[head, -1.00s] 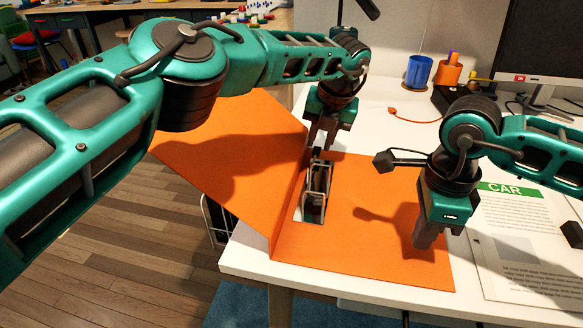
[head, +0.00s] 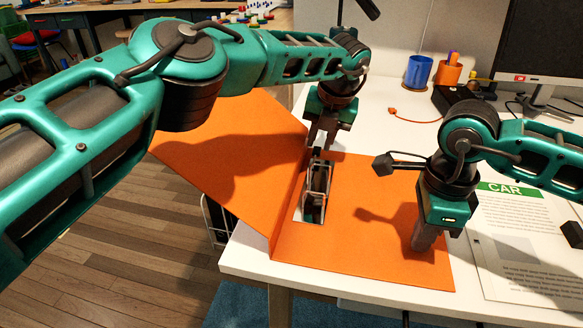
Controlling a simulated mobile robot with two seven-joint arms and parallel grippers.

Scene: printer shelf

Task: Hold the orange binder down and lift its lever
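The orange binder (head: 360,260) lies open on the white table, with its left cover (head: 225,160) hanging out past the table's left edge. Its metal lever mechanism (head: 314,196) sits near the spine. My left gripper (head: 318,146) points down at the far end of the mechanism; its fingertips are at or close to the lever, and I cannot tell whether they grip it. My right gripper (head: 421,246) points down on the binder's right cover, its fingers close together, with the tips at or very near the cover.
A printed sheet headed CAR (head: 510,230) lies to the right of the binder. A blue cup (head: 418,71), an orange pen cup (head: 448,73) and a monitor (head: 545,40) stand at the back right. Bare table lies behind the binder.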

